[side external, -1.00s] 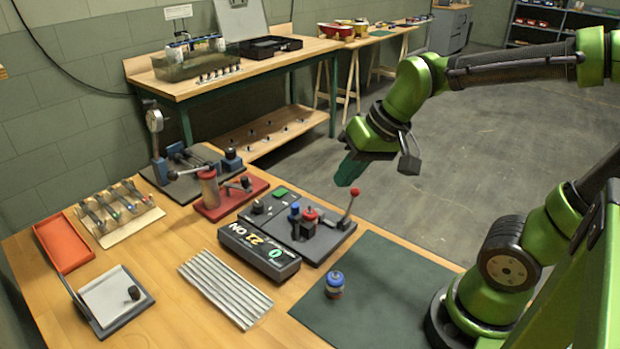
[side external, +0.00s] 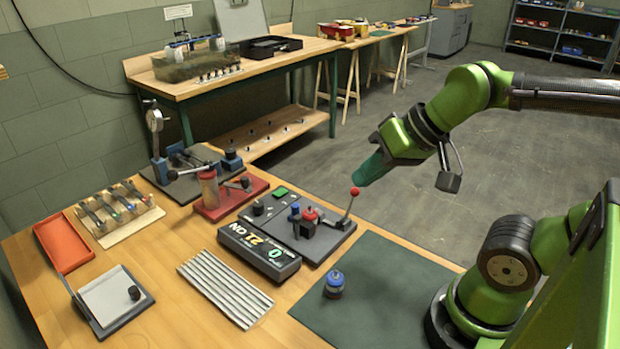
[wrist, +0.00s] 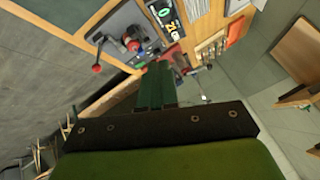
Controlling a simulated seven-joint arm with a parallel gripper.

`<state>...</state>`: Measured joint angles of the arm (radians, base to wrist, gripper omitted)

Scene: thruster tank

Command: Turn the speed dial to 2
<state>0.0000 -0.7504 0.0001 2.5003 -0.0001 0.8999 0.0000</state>
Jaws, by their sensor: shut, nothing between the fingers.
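A dark control panel (side external: 328,243) lies on the wooden bench. It carries a black knob (side external: 258,208) at its left end, a green button (side external: 280,191), blue and red knobs in the middle, and a lever with a red ball (side external: 355,191). The black knob looks like the speed dial, but I read no marks around it. My gripper (side external: 358,181) has teal fingers, shut and empty. They are tilted down-left and appear just above the red ball; the depth gap is unclear. In the wrist view, the shut fingers (wrist: 157,68) point towards the panel (wrist: 118,28).
A display box (side external: 259,250) with a green 0 stands in front of the panel. A red-based fixture (side external: 228,205) is left of it. A blue-capped jar (side external: 334,284) stands on the green mat (side external: 385,290). The air above the panel's left part looks clear.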

